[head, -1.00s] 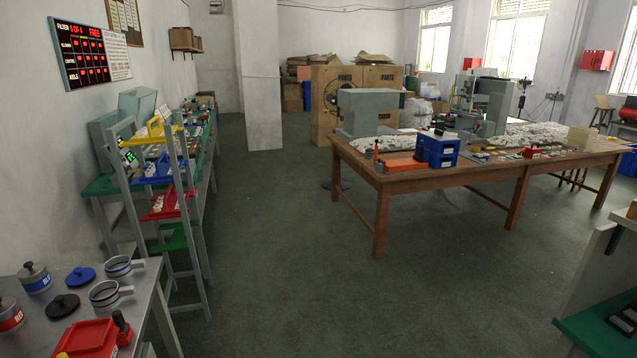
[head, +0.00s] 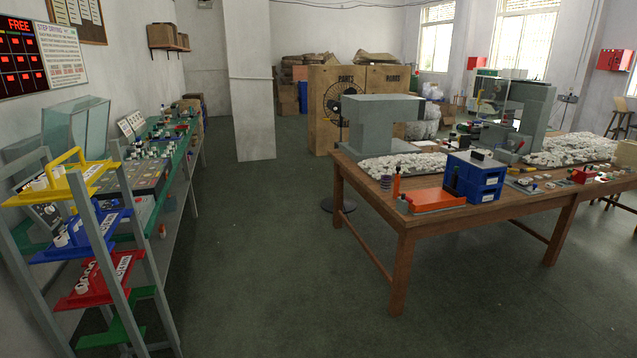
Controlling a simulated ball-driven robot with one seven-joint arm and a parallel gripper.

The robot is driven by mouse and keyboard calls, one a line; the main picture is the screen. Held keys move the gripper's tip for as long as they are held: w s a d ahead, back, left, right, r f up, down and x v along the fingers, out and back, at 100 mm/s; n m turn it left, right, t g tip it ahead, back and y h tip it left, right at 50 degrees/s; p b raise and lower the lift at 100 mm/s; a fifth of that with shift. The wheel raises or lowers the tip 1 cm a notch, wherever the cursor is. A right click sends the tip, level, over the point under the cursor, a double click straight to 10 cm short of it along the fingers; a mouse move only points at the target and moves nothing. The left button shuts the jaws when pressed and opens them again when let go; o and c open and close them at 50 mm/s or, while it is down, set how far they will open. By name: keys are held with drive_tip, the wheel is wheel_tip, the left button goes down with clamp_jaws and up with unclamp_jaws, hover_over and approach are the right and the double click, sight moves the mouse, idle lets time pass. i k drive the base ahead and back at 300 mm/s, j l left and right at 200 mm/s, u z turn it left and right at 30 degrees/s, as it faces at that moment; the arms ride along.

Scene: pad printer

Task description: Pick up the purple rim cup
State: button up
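I cannot make out a purple rim cup in the head view. Small white pieces stand on the yellow tray (head: 62,186), the blue tray (head: 90,229) and the red tray (head: 98,281) of the grey rack at the left, but their rim colours are too small to tell. A small dark, ringed item (head: 386,183) stands at the near left corner of the wooden table (head: 408,222); I cannot tell what it is. My gripper is not in view.
The grey rack (head: 150,260) stands close on the left, before a long green-topped bench (head: 186,160) along the wall. The wooden table at the right carries grey machines (head: 378,122), blue drawers (head: 474,178) and heaps of white parts. The floor (head: 270,250) between is clear.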

sight(385, 180)
drive_tip(key=i, duration=3.95)
drive_tip(key=i+l+u, duration=0.1)
drive_tip(key=i+u, duration=0.2)
drive_tip(key=i, duration=0.25)
